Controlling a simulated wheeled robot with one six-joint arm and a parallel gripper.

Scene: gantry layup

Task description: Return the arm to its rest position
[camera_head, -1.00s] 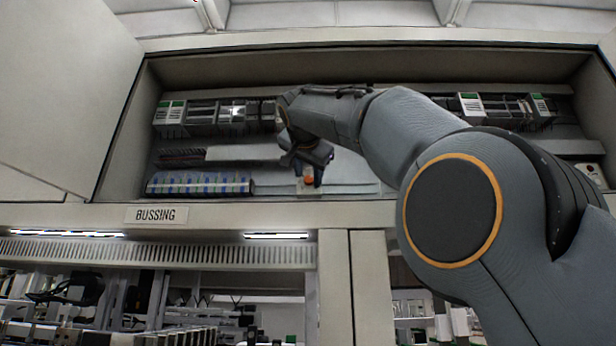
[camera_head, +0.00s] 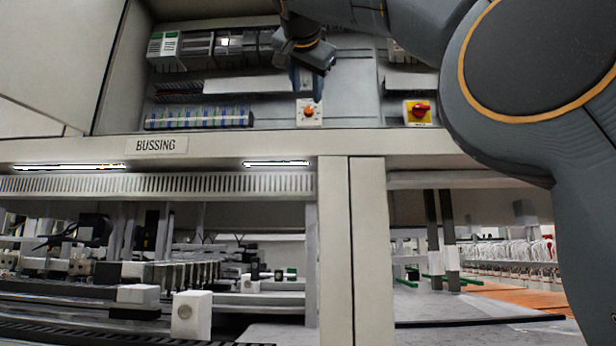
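My gripper (camera_head: 308,84) hangs at the upper middle of the head view, in front of the open cabinet, with its fingers pointing down. The fingers look dark and narrow, and I cannot tell whether there is a gap between them. Nothing is visibly held. Just below the fingertips is an orange rotary knob on a pale plate (camera_head: 309,113); I cannot tell whether they touch. My arm arches across the top and down the right side, and its upper links are cut off by the picture's top edge.
The open cabinet holds module rows (camera_head: 212,49) and a blue-grey terminal strip (camera_head: 199,118). A red switch on a yellow plate (camera_head: 419,111) is right of the knob. The BUSSING label (camera_head: 156,145) marks the ledge. An upright post (camera_head: 351,250) divides the lower bays.

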